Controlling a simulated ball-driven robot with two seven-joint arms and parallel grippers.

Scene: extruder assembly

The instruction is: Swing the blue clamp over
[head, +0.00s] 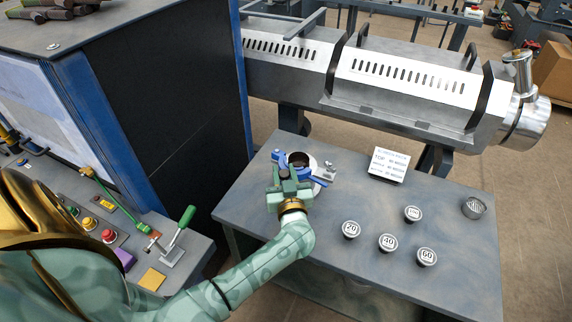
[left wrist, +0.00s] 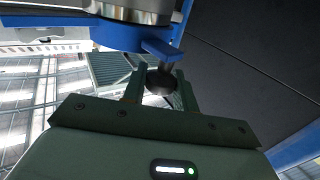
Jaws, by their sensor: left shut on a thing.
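The blue clamp (head: 280,156) sits around a dark round opening with a metal ring (head: 299,159) on the grey table. My left gripper (head: 290,184) is over the near side of the clamp and hides part of it. In the left wrist view the clamp (left wrist: 125,38) spans the top, below a metal cylinder (left wrist: 140,10). A dark round knob (left wrist: 160,82) on a short rod below the clamp is between the fingers of my left gripper (left wrist: 162,90), which is shut on it. My right gripper is not in view.
Several round numbered pieces (head: 388,242) and a mesh cup (head: 474,207) stand on the table's right. A white sign (head: 388,165) stands behind them. A metal barrel (head: 400,90) runs along the back. A control panel with a green lever (head: 180,228) is at left.

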